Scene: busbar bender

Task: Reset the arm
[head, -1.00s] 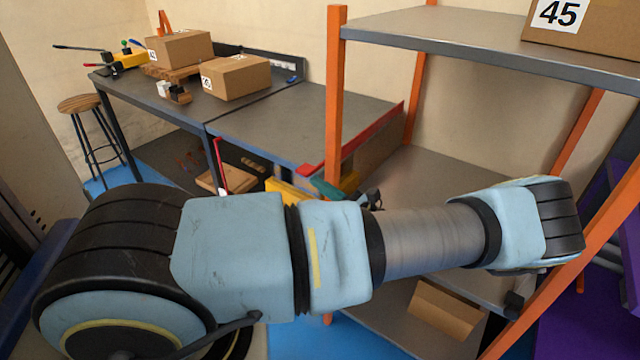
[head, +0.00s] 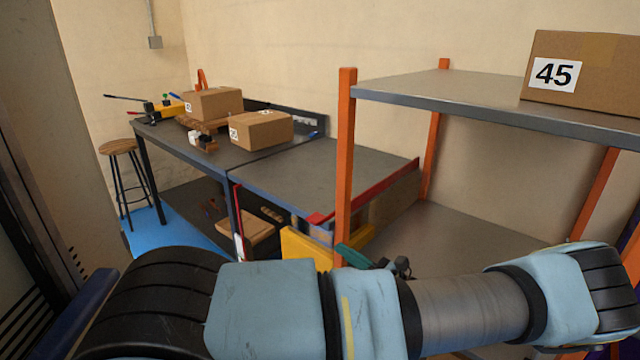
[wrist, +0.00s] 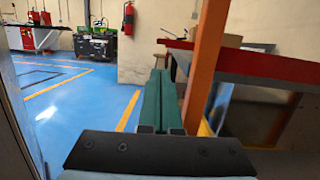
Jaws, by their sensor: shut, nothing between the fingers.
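My arm runs across the bottom of the head view, with its elbow at the right in front of the orange-post shelf. My gripper (head: 352,256) shows there as small teal fingers beyond the arm. In the wrist view, my gripper (wrist: 160,88) has its two teal fingers side by side, shut and empty. It points out over the blue floor, just left of a close orange post (wrist: 207,60). Part of my arm is cut off by the head view's lower edge.
The shelf (head: 440,88) stands close at right, carrying a box marked 45 (head: 580,72). A dark workbench (head: 300,170) holds cardboard boxes (head: 262,130) and a yellow tool with a black lever (head: 172,110). A stool (head: 118,147) stands left. Open blue floor (wrist: 75,110) lies ahead-left in the wrist view.

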